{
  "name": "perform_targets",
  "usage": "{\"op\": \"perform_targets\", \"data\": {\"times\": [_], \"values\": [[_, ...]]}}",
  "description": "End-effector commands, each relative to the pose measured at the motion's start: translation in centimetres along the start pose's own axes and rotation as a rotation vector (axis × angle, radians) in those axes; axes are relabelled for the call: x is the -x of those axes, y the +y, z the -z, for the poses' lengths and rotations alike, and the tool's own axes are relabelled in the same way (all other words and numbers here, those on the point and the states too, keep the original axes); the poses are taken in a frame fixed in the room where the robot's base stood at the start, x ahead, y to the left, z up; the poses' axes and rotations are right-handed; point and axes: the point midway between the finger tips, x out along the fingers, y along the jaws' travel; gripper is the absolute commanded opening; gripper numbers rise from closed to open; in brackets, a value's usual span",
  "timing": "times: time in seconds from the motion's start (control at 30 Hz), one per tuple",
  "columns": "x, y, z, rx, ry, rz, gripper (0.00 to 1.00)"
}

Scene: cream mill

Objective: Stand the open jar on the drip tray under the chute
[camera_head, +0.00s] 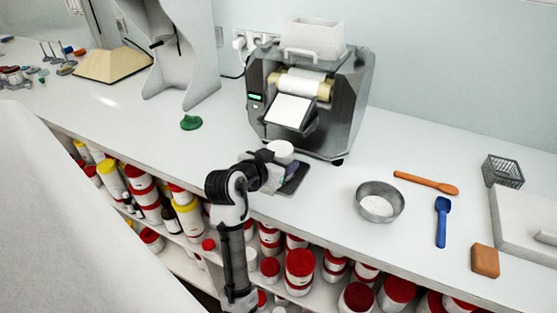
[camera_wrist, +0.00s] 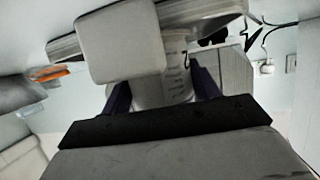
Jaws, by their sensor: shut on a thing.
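The grey cream mill (camera_head: 350,95) stands at the back of the counter, with a pale sloping chute (camera_head: 292,111) at its front. The dark flat drip tray (camera_head: 298,183) lies on the counter in front of the mill, partly hidden by my gripper (camera_head: 282,166). My gripper is shut on the pale jar (camera_head: 281,148), which is at the tray, below and in front of the chute. In the wrist view the jar (camera_wrist: 178,68) has marks on its side and sits between my dark blue fingers. Whether its base touches the tray is hidden.
A metal bowl (camera_head: 380,204) of white stuff, an orange spatula (camera_head: 427,182), a blue spoon (camera_head: 442,222) and a wire basket (camera_head: 503,171) are to the right. A green item (camera_head: 191,122) lies left of the mill. Several containers fill the shelves below.

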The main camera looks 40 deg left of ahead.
Motion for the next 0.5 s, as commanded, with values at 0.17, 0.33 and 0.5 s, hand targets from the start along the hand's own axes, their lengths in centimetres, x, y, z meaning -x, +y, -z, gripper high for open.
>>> {"op": "perform_targets", "data": {"times": [0.17,0.33,0.5], "values": [[-0.19,0.04,-0.42,0.0,0.0,-0.001,0.4],[-0.13,0.03,-0.3,0.0,0.0,-0.001,0.81],[-0.12,0.03,-0.29,0.0,0.0,-0.001,0.83]]}}
